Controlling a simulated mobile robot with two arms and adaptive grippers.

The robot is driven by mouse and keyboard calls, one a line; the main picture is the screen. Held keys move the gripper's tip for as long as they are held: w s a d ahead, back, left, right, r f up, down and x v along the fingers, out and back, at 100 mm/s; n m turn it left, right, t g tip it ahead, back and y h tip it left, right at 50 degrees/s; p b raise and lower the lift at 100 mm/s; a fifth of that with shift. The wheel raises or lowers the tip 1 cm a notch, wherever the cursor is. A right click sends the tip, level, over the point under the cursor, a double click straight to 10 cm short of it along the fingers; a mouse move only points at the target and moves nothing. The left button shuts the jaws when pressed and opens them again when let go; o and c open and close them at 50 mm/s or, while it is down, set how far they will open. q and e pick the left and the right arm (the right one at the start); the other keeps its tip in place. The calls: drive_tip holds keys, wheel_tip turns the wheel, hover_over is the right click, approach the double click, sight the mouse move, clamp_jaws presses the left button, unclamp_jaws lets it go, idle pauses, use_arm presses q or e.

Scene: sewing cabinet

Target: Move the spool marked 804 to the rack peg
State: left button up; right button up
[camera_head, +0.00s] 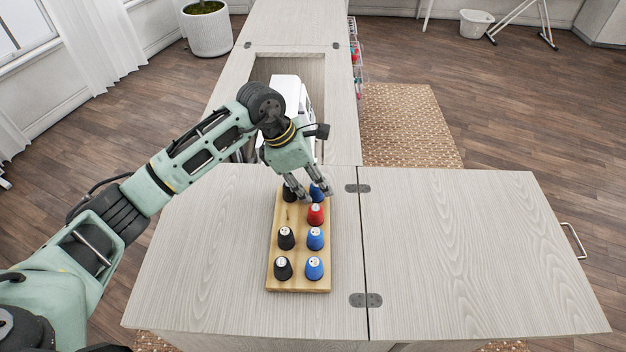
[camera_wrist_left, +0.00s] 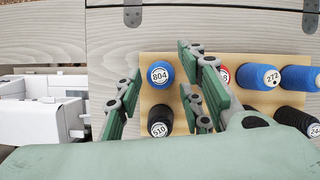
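The blue spool marked 804 (camera_wrist_left: 160,74) stands upright at the far right corner of the wooden rack (camera_head: 301,272); in the head view this spool (camera_head: 317,194) is partly covered by a finger. My left gripper (camera_head: 310,190) points down over the rack's far end. Its fingers are apart, and in the wrist view spool 804 and the black spool marked 510 (camera_wrist_left: 160,121) show between them. I cannot tell whether a finger touches either spool. My right gripper is not in view.
Blue and black spools (camera_head: 286,238) fill the near part of the rack. A white sewing machine (camera_head: 288,90) sits just beyond, in the cabinet opening. The hinged right leaf (camera_head: 470,250) of the cabinet top is bare, and the top left of the rack is clear.

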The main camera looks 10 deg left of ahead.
use_arm(q)
drive_tip(key=shift+o, duration=0.7)
drive_tip(key=shift+r, duration=0.1)
drive_tip(key=v, duration=1.1)
drive_tip(key=shift+r, duration=0.35)
drive_tip(key=shift+s+a, duration=0.1)
drive_tip(key=shift+a, duration=0.05)
